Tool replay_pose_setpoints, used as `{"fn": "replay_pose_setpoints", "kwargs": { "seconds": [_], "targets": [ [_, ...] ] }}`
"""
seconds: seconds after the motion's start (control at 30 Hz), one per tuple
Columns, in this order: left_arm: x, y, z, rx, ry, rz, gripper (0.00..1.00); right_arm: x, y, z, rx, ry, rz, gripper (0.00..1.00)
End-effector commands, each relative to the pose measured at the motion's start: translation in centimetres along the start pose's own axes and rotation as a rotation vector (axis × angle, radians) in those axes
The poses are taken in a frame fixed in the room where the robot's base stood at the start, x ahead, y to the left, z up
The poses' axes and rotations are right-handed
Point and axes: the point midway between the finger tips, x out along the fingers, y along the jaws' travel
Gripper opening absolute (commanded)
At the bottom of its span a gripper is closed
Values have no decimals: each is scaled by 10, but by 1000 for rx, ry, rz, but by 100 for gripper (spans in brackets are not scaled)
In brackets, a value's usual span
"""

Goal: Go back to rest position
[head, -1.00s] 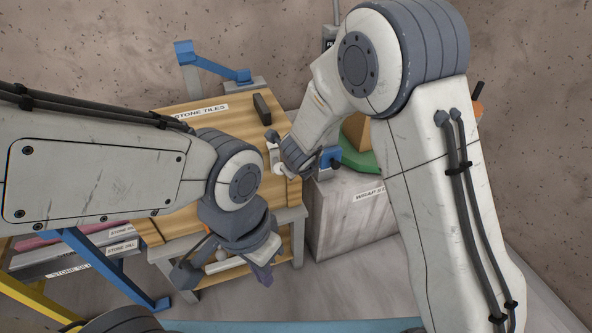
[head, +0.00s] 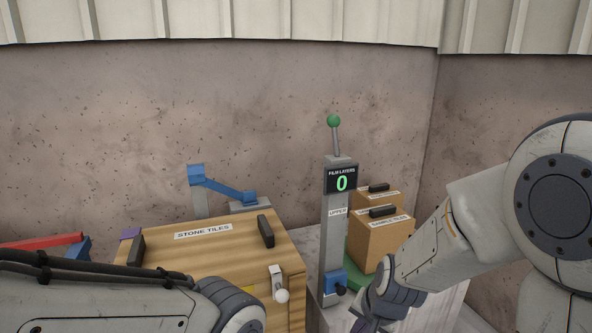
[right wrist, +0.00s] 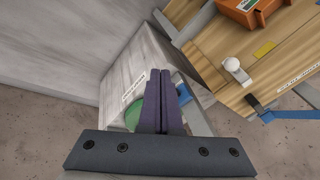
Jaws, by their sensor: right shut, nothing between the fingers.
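My right arm comes in from the right in the head view, and its gripper (head: 366,325) is partly cut off at the bottom edge. In the right wrist view the two dark purple fingers of this gripper (right wrist: 160,76) are together with nothing between them. They hang in front of the grey wrapping stand (right wrist: 128,62), and I cannot tell how far apart they are from it. My left arm shows at the lower left of the head view, but its gripper is out of view.
A wooden crate labelled STONE TILES (head: 208,250) has a latch with a white knob (head: 282,296). Right of it stand a grey post with a display reading 0 (head: 341,182), a green turntable (head: 354,267) and cardboard boxes (head: 384,243). A blue clamp arm (head: 222,188) is behind.

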Motion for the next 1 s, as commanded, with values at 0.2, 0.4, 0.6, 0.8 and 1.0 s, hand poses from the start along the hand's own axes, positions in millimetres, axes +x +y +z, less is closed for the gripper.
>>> {"fn": "replay_pose_setpoints", "kwargs": {
  "seconds": [0.2,0.4,0.6,0.8,1.0],
  "targets": [
    [0,0,0,0,0,0,0,-22,50,14,-369,-47,88,0],
    [-3,0,0,0,0,0,0,-41,76,28,-645,-103,143,0],
    [-12,1,-1,0,0,0,0,-61,48,59,-751,-156,111,0],
    [-22,2,-1,0,0,0,0,-89,25,97,-883,-218,78,0],
    [-34,2,-2,0,0,0,0,-129,9,148,-1063,-307,39,0]
  ]
}}
